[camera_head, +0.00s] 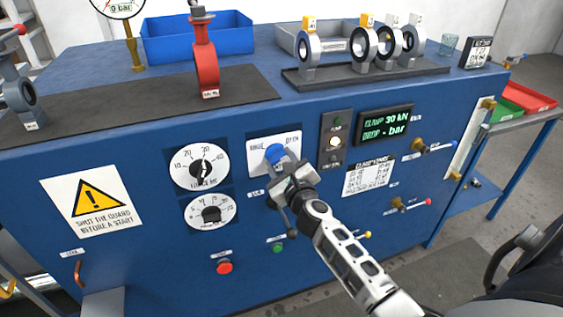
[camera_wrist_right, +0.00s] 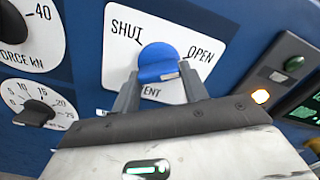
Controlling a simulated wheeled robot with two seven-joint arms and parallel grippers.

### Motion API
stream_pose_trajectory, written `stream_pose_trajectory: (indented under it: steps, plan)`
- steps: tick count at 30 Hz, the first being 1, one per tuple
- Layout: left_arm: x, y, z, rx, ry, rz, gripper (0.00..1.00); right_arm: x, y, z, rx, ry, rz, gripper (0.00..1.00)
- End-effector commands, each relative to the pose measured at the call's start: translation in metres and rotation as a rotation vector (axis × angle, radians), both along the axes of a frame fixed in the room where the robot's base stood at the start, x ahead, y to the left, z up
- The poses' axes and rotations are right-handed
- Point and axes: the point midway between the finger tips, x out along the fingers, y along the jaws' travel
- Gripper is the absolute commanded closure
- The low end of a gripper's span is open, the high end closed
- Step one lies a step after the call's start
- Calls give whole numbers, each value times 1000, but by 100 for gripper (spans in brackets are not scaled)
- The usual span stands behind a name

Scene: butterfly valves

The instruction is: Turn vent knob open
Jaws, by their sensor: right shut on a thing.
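The blue vent knob (camera_head: 274,153) sits on a white plate (camera_head: 262,143) on the front of the blue bench. In the right wrist view the knob (camera_wrist_right: 158,62) is between SHUT at upper left and OPEN at upper right; a pale mark shows low on its face. I cannot tell its exact setting. My right gripper (camera_head: 280,168) reaches the knob from the lower right. In the right wrist view its two fingers (camera_wrist_right: 160,88) are shut on the knob, one on each side. My left gripper is not in view.
Left of the knob are a force dial (camera_head: 202,166) and a lower dial (camera_head: 210,212). Right of it are a lamp panel (camera_head: 335,142) and a green display (camera_head: 385,123). Red (camera_head: 224,267) and green (camera_head: 277,248) buttons are below. Valves stand on the bench top.

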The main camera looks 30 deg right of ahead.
Motion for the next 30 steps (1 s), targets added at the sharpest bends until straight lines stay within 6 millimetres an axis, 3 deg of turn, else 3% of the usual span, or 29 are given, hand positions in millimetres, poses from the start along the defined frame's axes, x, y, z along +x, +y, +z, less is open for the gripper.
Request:
stream_pose_trajectory:
  steps: [17,18,20,30]
  plan:
    - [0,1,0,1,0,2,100,0,1,-2,40,-6,2,79]
    - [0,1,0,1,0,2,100,0,1,-2,40,-6,2,54]
    - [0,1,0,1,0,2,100,0,1,-2,40,-6,2,37]
    - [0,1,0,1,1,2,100,-2,1,-1,35,-7,0,35]
